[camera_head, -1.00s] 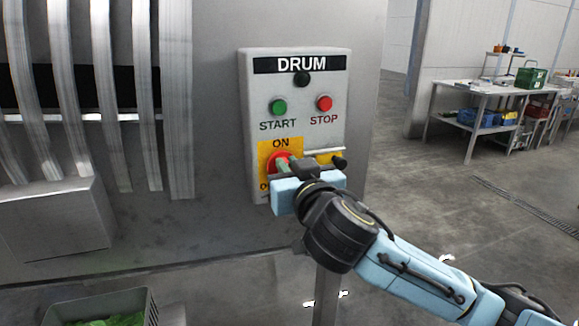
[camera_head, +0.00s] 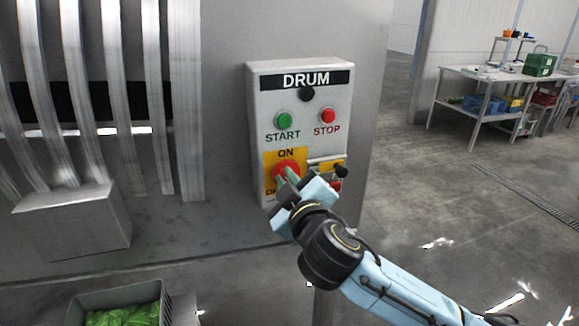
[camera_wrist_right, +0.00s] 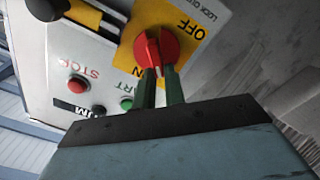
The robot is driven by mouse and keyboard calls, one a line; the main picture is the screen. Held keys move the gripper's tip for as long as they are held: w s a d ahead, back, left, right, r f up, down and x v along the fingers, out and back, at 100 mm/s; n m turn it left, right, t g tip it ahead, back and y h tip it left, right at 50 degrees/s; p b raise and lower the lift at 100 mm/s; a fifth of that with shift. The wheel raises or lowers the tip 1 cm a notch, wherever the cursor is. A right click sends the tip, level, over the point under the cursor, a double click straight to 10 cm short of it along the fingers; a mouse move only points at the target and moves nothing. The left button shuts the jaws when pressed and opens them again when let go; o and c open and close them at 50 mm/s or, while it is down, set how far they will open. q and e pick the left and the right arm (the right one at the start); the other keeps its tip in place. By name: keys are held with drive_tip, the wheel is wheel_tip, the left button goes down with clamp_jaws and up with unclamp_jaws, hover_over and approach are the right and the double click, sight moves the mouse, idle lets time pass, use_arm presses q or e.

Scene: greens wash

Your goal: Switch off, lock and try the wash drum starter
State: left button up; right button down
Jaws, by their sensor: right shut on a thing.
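The drum starter (camera_head: 353,110) is a grey box with a DRUM label, a green START button (camera_head: 283,120) and a red STOP button (camera_head: 327,116). Its red rotary handle (camera_head: 284,170) sits on a yellow ON/OFF plate (camera_head: 270,158). My right gripper (camera_head: 287,178) is shut on this handle. In the right wrist view its green fingers (camera_wrist_right: 162,88) lie around the red handle (camera_wrist_right: 155,48). A small red thing (camera_head: 336,185) and a black-ended part (camera_head: 341,171) show right of the plate, partly behind my gripper. My left gripper is not in view.
Metal strips (camera_head: 150,90) and a steel box (camera_head: 75,222) stand left of the starter. A grey crate (camera_head: 85,302) with greens is at the bottom left. A workbench (camera_head: 480,78) with bins is at the far right. The floor between is clear.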

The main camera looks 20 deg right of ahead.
drive_tip(key=shift+a+f+n+p, duration=0.1)
drive_tip(key=shift+f+n+p, duration=0.1)
drive_tip(key=shift+n+p, duration=1.2)
drive_tip(key=shift+a+f+n+p, duration=0.2)
drive_tip(key=shift+n+p, duration=0.75)
drive_tip(key=shift+n, duration=0.8)
drive_tip(key=shift+a+f+n+p, duration=0.1)
drive_tip(key=shift+f+n+p, duration=0.15)
drive_tip(key=shift+n+p, duration=1.15)
drive_tip(key=shift+d+n, duration=0.1)
drive_tip(key=shift+n, duration=0.15)
drive_tip(key=c, duration=1.5)
unclamp_jaws()
drive_tip(key=shift+s, duration=0.15)
drive_tip(key=s+b, duration=0.2)
drive_tip(key=s, duration=1.1)
drive_tip(key=shift+d, duration=0.2)
